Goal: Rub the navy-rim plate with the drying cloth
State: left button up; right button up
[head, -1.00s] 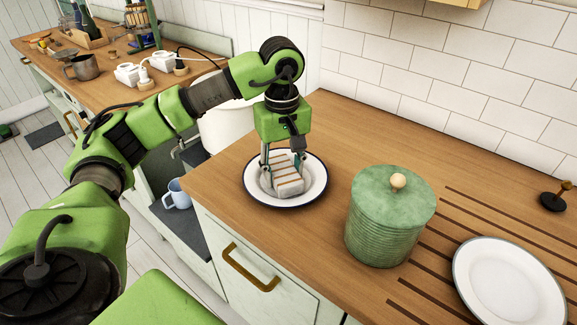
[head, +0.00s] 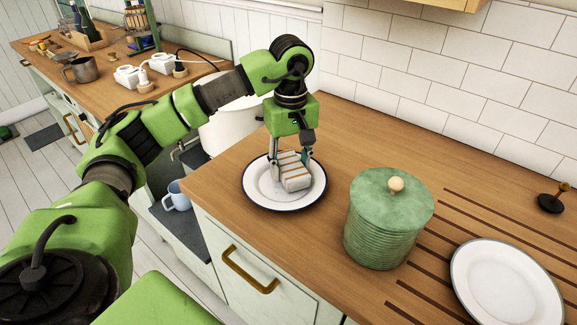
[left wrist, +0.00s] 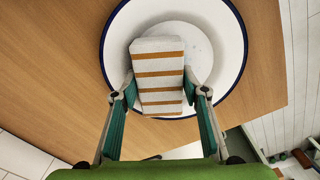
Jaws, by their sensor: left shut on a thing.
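The navy-rim plate (head: 258,192) lies flat on the wooden counter near its left end. It also shows in the left wrist view (left wrist: 224,58). The drying cloth (head: 294,180) is a white folded pad with brown-orange stripes. It sits over the plate's inner face, toward the right side in the head view, and appears to touch it. My left gripper (head: 290,160) points down from above, its fingers shut on the two sides of the cloth. The left wrist view shows the cloth (left wrist: 158,72) between the fingertips. My right gripper is not in view.
A green lidded canister (head: 388,228) stands right of the plate. A second white plate (head: 506,285) lies on the grooved area at front right. A small black item with a brass knob (head: 552,202) is by the tiled wall. A blue mug (head: 177,198) sits lower left.

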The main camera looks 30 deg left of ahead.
aim_at(291, 165)
pick_arm(q)
jog(key=shift+r, duration=0.15)
jog(key=shift+r+p, duration=0.65)
jog(key=shift+r, duration=0.05)
jog(key=shift+r+p, duration=1.5)
jog(key=shift+r, duration=0.7)
jog(key=shift+r+p, duration=1.2)
jog(key=shift+r, duration=0.35)
jog(key=shift+d+f, duration=0.1)
jog(key=shift+d, duration=0.05)
